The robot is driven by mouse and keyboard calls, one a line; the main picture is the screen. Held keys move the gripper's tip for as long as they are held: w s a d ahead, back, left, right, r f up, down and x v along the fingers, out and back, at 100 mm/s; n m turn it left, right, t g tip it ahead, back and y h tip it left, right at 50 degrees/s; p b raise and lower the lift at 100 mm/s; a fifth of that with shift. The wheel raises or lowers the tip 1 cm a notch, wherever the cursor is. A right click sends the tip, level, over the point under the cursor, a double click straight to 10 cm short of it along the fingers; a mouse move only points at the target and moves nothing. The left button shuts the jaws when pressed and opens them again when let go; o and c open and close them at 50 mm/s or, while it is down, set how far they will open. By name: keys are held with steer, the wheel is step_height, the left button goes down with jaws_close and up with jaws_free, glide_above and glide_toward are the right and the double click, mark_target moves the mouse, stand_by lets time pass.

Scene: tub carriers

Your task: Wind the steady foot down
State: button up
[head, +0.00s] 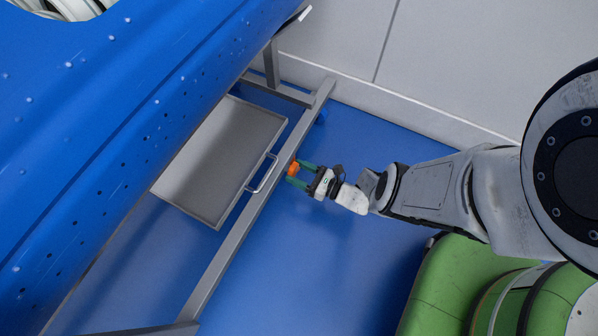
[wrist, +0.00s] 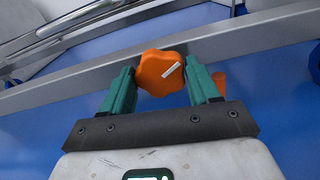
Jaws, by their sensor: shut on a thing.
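The steady foot's orange lobed knob (wrist: 160,73) sits beside the grey frame rail, with a pale line mark on its face. In the head view the knob (head: 293,167) shows small at the rail's right side. My gripper (wrist: 163,78) is shut on the knob, one green finger on each side of it. It also shows in the head view (head: 296,174), reaching in from the right. Another orange part (wrist: 219,83) shows behind the right finger in the wrist view. The foot's lower end is hidden.
A blue perforated tub (head: 110,110) fills the upper left on a grey frame (head: 235,240). A grey tray (head: 225,150) with a handle (head: 263,173) lies under it. A pale wall stands behind. Blue floor (head: 330,250) is clear right of the rail.

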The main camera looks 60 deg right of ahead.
steer(key=shift+n, duration=0.3)
steer(key=n, duration=0.4)
steer(key=shift+a, duration=0.15)
steer(key=shift+f+n+b, duration=0.1)
steer(key=shift+n+b, duration=0.2)
steer(key=shift+n, duration=2.5)
steer(key=o, duration=1.1)
steer(key=shift+c, duration=0.2)
steer(key=shift+s, duration=0.1)
steer(key=s, duration=1)
steer(key=shift+s, duration=0.35)
